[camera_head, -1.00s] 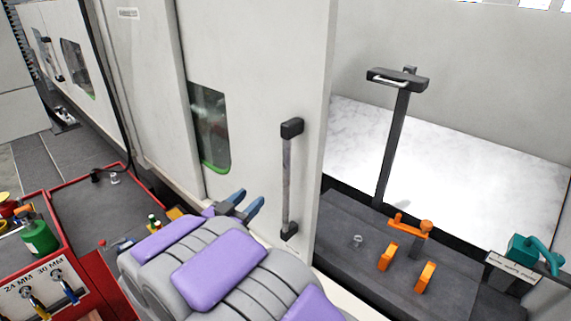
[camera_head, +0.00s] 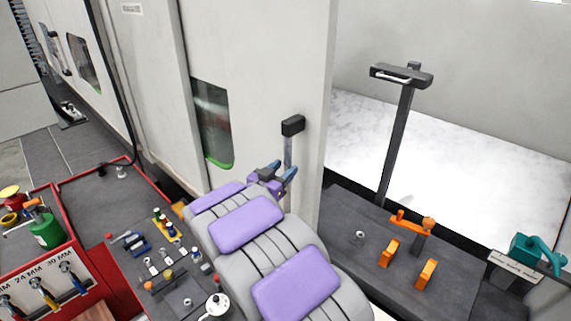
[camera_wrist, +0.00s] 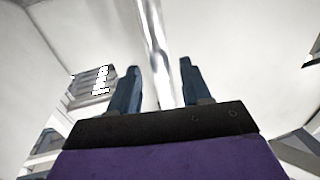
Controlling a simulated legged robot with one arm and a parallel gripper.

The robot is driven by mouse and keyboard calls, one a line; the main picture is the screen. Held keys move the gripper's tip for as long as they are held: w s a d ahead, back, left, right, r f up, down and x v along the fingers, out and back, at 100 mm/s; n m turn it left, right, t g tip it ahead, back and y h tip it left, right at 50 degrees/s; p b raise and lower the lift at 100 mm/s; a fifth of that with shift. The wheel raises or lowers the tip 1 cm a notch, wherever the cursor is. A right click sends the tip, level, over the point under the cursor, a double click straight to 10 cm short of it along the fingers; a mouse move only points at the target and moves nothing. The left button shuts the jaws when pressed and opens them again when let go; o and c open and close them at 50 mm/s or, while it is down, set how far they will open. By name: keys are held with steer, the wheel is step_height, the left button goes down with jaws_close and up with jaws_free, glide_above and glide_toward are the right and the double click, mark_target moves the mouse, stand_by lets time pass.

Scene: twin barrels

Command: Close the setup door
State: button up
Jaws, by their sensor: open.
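The setup door (camera_head: 262,60) is a large pale panel with a small dark window (camera_head: 212,122) edged in green. The opening to its right shows the bright machine interior, so the door stands open. Its upright grey bar handle (camera_head: 288,150) has dark end mounts; my arm hides the lower part. My gripper (camera_head: 283,171) is open at the handle's middle. In the wrist view the bar (camera_wrist: 157,50) runs between the two blue fingers (camera_wrist: 158,85), with visible space on both sides. I cannot tell whether either finger touches it.
A red-edged tool cart (camera_head: 85,205) with bottles and tools stands at the lower left. Right of the door are a dark post with a flat head (camera_head: 400,77), orange clamps (camera_head: 410,225) and a teal tool (camera_head: 535,250).

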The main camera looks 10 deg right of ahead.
mark_target(286, 167)
steer(key=x, duration=0.3)
steer(key=shift+d, duration=0.35)
steer(key=shift+w+a, duration=0.1)
steer(key=shift+a, duration=0.8)
steer(key=shift+c, duration=0.2)
steer(key=shift+d, duration=0.65)
steer(key=c, duration=0.4)
steer(key=shift+a, duration=0.1)
jaws_close()
